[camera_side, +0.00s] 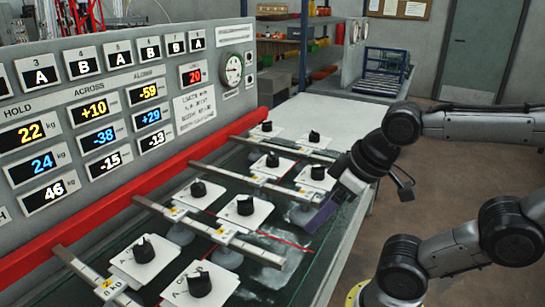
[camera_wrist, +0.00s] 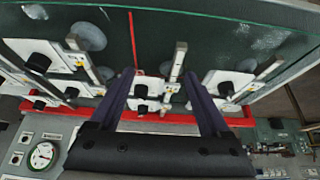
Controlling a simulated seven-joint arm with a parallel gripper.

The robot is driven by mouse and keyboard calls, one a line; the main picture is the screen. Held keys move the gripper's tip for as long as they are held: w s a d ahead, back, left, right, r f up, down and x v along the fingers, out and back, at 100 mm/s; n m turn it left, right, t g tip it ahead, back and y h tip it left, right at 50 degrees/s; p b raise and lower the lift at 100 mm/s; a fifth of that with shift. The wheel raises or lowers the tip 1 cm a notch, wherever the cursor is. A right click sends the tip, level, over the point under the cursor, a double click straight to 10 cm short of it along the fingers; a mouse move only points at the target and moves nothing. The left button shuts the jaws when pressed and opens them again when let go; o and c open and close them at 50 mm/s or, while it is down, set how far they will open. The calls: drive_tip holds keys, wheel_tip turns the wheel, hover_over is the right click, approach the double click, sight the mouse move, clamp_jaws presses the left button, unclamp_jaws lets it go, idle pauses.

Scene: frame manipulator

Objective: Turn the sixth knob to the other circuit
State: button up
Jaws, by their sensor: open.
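Several black knobs on white square plates stand in two rows along the glass-topped bench. A far pair of knobs (camera_side: 267,126) and (camera_side: 314,135), a middle knob (camera_side: 272,159) and a near-side knob (camera_side: 317,170) are in the side view. I cannot tell from markings which knob is the sixth. My gripper (camera_side: 325,208) has dark purple fingers and is beside the near-side plates, partly hidden by its wrist. In the wrist view my gripper (camera_wrist: 159,76) is open, with a knob (camera_wrist: 142,91) seen beyond and between the fingers, apart from them.
A grey panel with letter tiles A and B (camera_side: 149,50) and number displays (camera_side: 94,111) stands at the left. Flat metal bars (camera_side: 213,231) cross the bench between plates. A red rail (camera_side: 130,198) runs along the panel. A pressure gauge (camera_side: 233,70) sits on the panel.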

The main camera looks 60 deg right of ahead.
drive_tip(key=w+d+r+m+g, duration=0.1)
drive_tip(key=w+d+r+m, duration=0.2)
drive_tip(key=w+r+m, duration=0.5)
drive_tip(key=w+d+r+m+g, duration=0.2)
drive_tip(key=w+d+r+m, duration=0.3)
drive_tip(key=r+m, duration=0.45)
drive_tip(key=m+g, duration=0.3)
drive_tip(key=m, duration=0.5)
hover_over(272, 154)
wheel_tip(272, 154, down, 11)
wheel_tip(272, 154, down, 14)
drive_tip(key=shift+d+r, duration=0.1)
